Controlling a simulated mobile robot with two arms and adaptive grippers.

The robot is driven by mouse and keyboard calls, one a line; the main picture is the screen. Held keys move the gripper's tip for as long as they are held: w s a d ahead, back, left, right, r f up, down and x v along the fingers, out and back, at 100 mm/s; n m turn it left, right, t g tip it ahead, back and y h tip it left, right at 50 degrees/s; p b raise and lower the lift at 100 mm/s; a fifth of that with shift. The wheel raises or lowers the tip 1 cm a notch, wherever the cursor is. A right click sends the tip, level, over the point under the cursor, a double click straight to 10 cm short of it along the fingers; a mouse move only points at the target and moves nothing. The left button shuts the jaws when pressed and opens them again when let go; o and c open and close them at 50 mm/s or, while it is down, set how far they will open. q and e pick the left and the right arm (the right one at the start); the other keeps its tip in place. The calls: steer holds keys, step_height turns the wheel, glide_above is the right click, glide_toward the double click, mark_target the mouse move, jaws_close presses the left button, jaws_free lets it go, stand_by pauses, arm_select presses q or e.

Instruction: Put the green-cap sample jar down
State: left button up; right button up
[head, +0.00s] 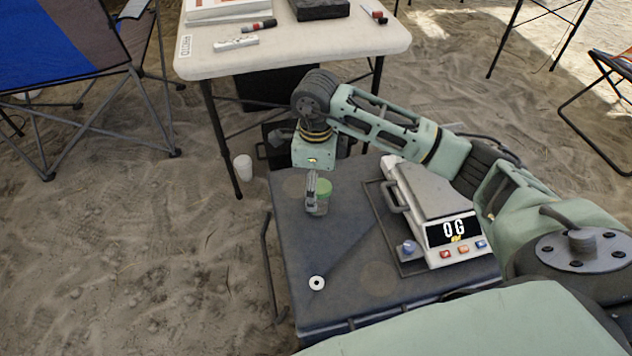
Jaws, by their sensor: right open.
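The green-cap sample jar (323,191) stands upright on the dark case top, left of the scale. My right gripper (312,208) points down right beside the jar, at its left side in the head view, and partly hides it. Its jaws are open; whether a finger touches the jar I cannot tell. My left gripper is not in view.
A small white ring (317,283) lies near the case's front left. A white table (330,42) with markers and books stands behind. A white cup (243,167) is on the sand.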

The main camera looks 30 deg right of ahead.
steer(key=shift+o, duration=0.9)
step_height(320, 180, up, 12)
stand_by(0.4)
